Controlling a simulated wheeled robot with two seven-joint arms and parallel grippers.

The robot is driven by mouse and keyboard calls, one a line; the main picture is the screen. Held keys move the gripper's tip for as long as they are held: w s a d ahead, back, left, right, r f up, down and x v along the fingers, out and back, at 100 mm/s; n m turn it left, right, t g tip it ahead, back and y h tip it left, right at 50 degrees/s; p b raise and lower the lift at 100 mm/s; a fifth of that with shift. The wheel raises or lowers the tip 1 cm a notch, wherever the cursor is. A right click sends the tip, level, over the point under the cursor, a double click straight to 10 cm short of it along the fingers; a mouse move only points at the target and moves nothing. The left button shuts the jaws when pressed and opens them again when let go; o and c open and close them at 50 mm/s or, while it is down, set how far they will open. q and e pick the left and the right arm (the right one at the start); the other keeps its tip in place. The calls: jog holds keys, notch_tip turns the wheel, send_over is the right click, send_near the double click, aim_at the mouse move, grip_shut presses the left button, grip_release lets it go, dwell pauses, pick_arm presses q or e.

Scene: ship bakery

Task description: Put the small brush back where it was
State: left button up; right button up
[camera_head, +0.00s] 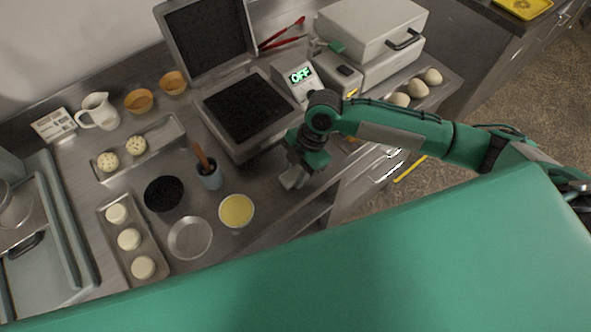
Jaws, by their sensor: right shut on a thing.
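My right gripper (293,178) reaches in from the right and points down over the front edge of the counter, in front of the black-plated press. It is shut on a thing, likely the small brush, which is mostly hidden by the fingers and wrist. A blue-grey cup (210,179) stands upright to the left of the gripper, apart from it. A brown wooden handle (201,156) sticks up out of the cup; its lower end is hidden inside. My left gripper is not in view.
A bowl of yellow liquid (236,211), an empty round dish (190,238) and a black round dish (164,194) stand around the cup. The open press (244,153) is behind. Trays with pale dough rounds (143,267) lie left. Bare counter shows right of the yellow bowl.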

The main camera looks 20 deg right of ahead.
jog(key=shift+f, duration=0.1)
jog(key=o, duration=0.9)
jog(key=shift+o, duration=0.2)
jog(key=b+v, duration=0.2)
jog(key=v, duration=1)
jog(key=shift+a, duration=0.1)
